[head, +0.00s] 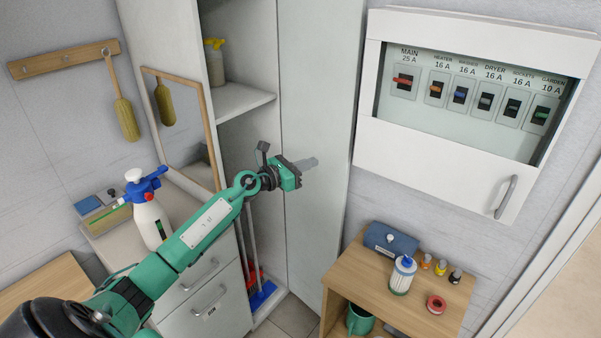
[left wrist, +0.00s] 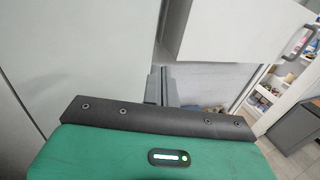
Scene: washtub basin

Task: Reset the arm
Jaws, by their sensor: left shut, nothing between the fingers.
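My left gripper (head: 308,163) is held out in mid-air at the end of my green left arm, in front of the tall cabinet's pale door (head: 318,120) in the head view. Its fingers are shut with nothing between them. In the left wrist view, the shut fingers (left wrist: 161,86) show beyond the dark edge of the green gripper body, in front of pale panels. I cannot tell from the head view how far the fingertips are from the door. My right gripper is in neither view.
An open breaker panel (head: 440,150) hangs on the wall at the right. Below it, a wooden side table (head: 350,272) holds a bottle (head: 403,275), a blue case (head: 390,241) and small items. A spray bottle (head: 148,215) stands on the drawer unit at left. The tall cabinet holds a yellow-topped bottle (head: 215,62).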

